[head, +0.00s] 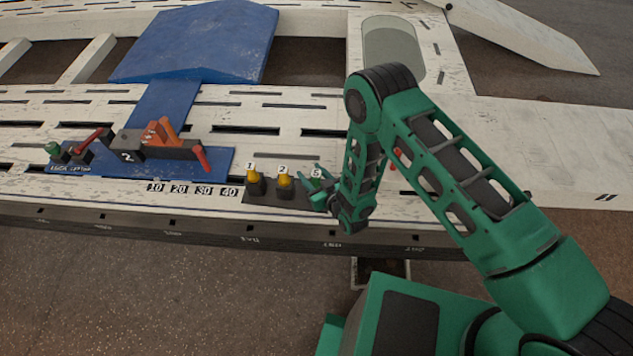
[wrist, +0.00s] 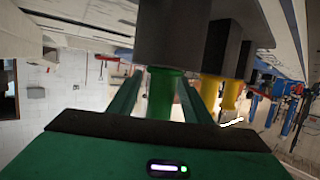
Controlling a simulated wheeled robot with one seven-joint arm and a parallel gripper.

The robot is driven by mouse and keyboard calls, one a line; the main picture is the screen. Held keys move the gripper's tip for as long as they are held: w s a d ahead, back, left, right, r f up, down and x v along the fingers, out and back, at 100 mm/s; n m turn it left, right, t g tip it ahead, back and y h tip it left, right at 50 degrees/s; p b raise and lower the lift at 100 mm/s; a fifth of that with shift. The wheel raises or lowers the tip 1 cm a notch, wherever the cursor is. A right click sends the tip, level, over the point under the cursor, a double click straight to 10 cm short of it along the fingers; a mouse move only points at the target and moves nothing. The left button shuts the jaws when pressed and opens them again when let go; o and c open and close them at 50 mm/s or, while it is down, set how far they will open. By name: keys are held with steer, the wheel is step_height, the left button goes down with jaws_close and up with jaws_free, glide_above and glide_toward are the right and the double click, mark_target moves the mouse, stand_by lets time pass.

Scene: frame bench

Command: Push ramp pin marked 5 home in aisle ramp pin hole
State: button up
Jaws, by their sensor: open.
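The ramp pin marked 5 (head: 316,173) stands at the right end of a dark holder (head: 262,194), beside yellow pins marked 1 (head: 252,174) and 2 (head: 284,178). In the wrist view a green pin body (wrist: 162,95), seemingly pin 5, stands between my fingers with a gap on each side. My gripper (head: 319,190) is open around it; it also shows in the wrist view (wrist: 160,100). My gripper partly hides the pin in the head view. I cannot make out which opening is the aisle ramp pin hole.
A blue plate (head: 215,162) with levers and an orange clamp (head: 160,131) lies to the left. A blue raised plate (head: 205,40) and a white ramp (head: 525,36) are behind. The slotted white bench (head: 60,105) has its front edge close to my arm. A red part shows behind my arm.

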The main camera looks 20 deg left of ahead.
steer(key=shift+w+a+f, duration=0.1)
steer(key=shift+w+a, duration=0.05)
steer(key=shift+a, duration=0.05)
jaws_close()
